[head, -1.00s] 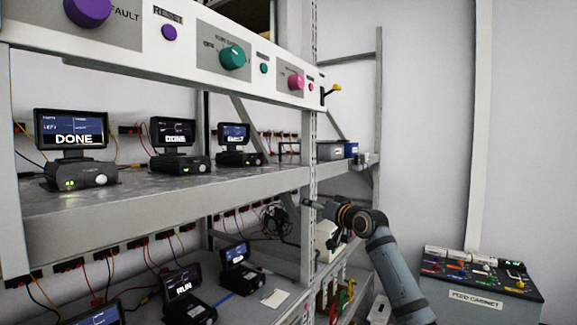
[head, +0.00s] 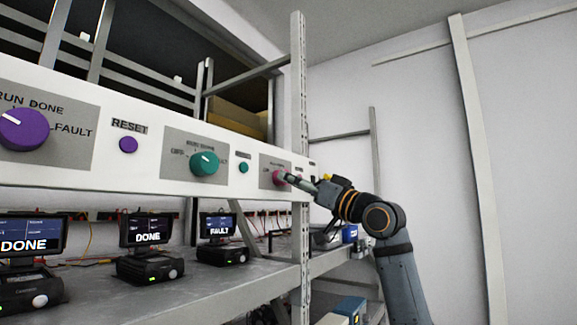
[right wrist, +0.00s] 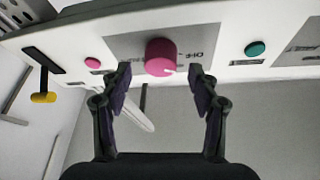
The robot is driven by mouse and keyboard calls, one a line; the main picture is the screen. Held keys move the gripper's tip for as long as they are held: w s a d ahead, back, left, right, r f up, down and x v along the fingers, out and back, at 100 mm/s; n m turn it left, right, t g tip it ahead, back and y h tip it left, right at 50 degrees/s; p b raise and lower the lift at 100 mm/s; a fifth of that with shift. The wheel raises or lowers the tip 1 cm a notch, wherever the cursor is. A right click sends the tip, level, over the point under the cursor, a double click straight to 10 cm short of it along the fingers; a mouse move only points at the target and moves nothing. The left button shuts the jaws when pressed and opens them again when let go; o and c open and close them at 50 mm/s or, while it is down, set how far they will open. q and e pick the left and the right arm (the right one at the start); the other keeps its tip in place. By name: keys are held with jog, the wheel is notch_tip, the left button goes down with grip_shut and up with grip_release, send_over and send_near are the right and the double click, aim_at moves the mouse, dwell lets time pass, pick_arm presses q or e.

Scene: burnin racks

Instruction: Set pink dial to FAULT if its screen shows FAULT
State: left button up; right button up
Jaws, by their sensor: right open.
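The pink dial (head: 279,178) is on the white control panel at its right end. The right-hand screen (head: 218,226) on the shelf below reads FAULT. My left gripper is not in view.
The teal dial (head: 204,163) and purple dial (head: 24,129) are farther left on the panel. A small pink button (right wrist: 92,63) and a yellow-handled part (right wrist: 43,97) are near my right gripper. A rack upright (head: 299,100) stands close by. Open space lies right of the rack.

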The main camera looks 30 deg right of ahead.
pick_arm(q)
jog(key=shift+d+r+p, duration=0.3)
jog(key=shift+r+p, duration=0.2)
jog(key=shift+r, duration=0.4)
pick_arm(e)
jog(key=x, duration=0.2)
jog(key=shift+w+a+r, duration=0.15)
jog(key=shift+w+a, duration=0.1)
jog(key=shift+d, duration=0.15)
jog(key=c, duration=1.2)
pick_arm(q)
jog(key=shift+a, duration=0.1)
pick_arm(e)
jog(key=shift+o, duration=0.2)
